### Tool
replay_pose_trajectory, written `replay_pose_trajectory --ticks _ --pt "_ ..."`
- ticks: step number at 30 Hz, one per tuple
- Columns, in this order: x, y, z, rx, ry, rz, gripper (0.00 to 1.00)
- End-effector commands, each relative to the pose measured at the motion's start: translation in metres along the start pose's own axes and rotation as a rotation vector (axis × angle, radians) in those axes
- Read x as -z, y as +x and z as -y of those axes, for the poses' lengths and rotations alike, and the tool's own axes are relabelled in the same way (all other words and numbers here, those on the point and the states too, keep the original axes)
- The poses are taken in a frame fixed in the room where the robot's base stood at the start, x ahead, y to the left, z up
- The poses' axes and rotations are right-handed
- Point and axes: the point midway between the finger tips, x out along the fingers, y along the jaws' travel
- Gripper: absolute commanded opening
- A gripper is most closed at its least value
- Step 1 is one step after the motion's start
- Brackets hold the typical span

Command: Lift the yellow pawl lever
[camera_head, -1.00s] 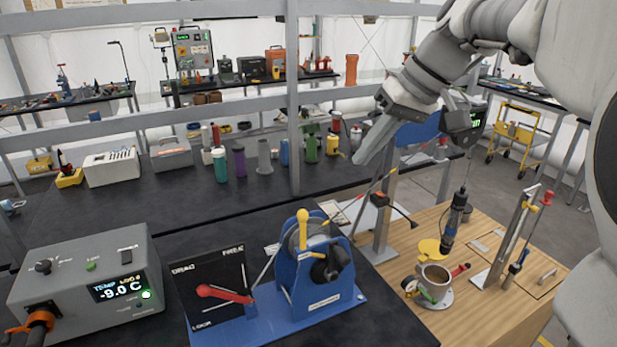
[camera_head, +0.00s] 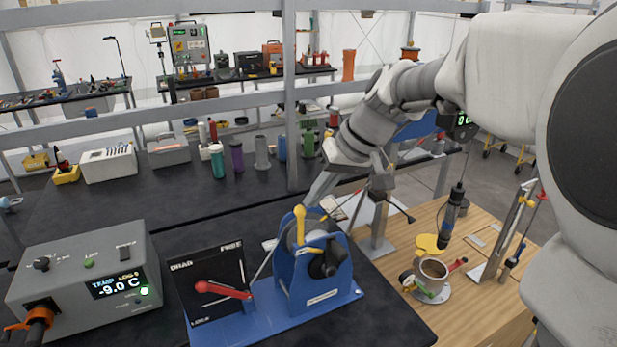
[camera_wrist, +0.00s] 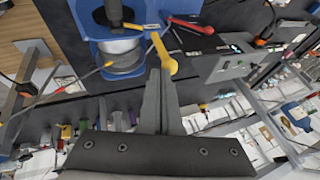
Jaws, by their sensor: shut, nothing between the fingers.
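The yellow pawl lever (camera_head: 300,224) stands on the blue winch frame (camera_head: 317,280), with its round knob at the top. In the wrist view the lever (camera_wrist: 161,50) points toward my fingers, its knob beside their tips. My gripper (camera_head: 312,200) reaches down from the upper right to just beside the knob; it also shows in the wrist view (camera_wrist: 160,74). Its fingers are shut with nothing between them. Whether a fingertip touches the knob I cannot tell.
A black panel (camera_head: 186,268) with a red handle (camera_head: 222,290) stands left of the winch. A grey temperature box (camera_head: 75,265) is at far left. A wooden bench with a mug (camera_head: 432,270) is to the right. A grey post (camera_head: 291,100) rises behind.

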Motion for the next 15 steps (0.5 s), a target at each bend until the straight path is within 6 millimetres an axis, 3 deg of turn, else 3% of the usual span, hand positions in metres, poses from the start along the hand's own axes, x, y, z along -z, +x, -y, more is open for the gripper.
replay_pose_trajectory --ticks 15 --pt "-0.0004 0.0007 0.0073 -0.049 -0.022 0.001 0.00"
